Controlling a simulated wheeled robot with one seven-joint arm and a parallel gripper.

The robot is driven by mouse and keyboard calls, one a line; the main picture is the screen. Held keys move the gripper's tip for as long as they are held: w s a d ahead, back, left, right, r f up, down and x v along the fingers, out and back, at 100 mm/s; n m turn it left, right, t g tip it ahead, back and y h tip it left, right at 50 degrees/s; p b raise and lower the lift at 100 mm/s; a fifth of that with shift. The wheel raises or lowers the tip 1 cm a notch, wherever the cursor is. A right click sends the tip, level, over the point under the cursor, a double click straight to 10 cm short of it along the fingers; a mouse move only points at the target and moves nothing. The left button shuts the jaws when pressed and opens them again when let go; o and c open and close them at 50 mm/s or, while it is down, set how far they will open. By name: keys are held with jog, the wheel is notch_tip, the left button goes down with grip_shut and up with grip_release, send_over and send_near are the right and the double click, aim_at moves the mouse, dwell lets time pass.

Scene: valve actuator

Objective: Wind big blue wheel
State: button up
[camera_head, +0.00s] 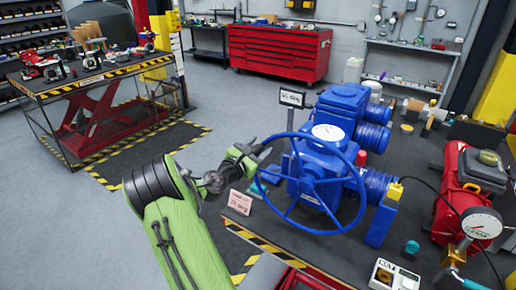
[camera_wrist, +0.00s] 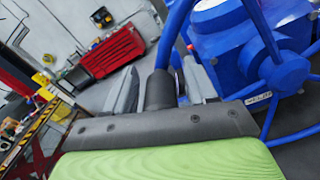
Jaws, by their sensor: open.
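The big blue wheel (camera_head: 313,205) is a spoked handwheel on the front of the blue valve actuator (camera_head: 342,108). In the wrist view, the wheel hub (camera_wrist: 287,72) and spokes show at the right. My gripper (camera_head: 261,150) is open at the wheel's upper left rim. In the wrist view, the fingers of my gripper (camera_wrist: 160,92) stand apart, and the rim (camera_wrist: 173,38) runs down into the space between them, behind a dark cylinder. I cannot tell whether either finger touches the rim.
A red actuator with a gauge (camera_head: 479,222) stands right of the blue one on the dark bench (camera_head: 262,228). A small pink sign (camera_head: 240,201) is close below my gripper. A striped lift table (camera_head: 98,72) and red tool cabinet (camera_head: 279,52) stand behind. Open floor lies between them.

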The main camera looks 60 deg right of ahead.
jog(key=shift+c, duration=0.4)
grip_shut()
jog(key=shift+r, duration=0.1)
jog(key=shift+w+f+n+p, duration=0.45)
jog(key=shift+n+p, duration=0.05)
jog(key=shift+p, duration=0.05)
jog(key=f+n, duration=0.4)
jog(key=f, duration=0.3)
jog(key=f+n, duration=0.5)
jog(key=f, duration=0.2)
jog(key=s+f+n, duration=0.1)
jog(key=f+n, duration=0.3)
jog(key=f, duration=0.3)
jog(key=shift+a+f+n+p, duration=0.1)
jog(key=shift+f+n+p, duration=0.25)
jog(key=shift+n+p, duration=0.05)
jog(key=shift+s+a+f+n, duration=0.1)
jog(key=shift+s+f+n, duration=0.65)
jog(key=shift+f, duration=0.2)
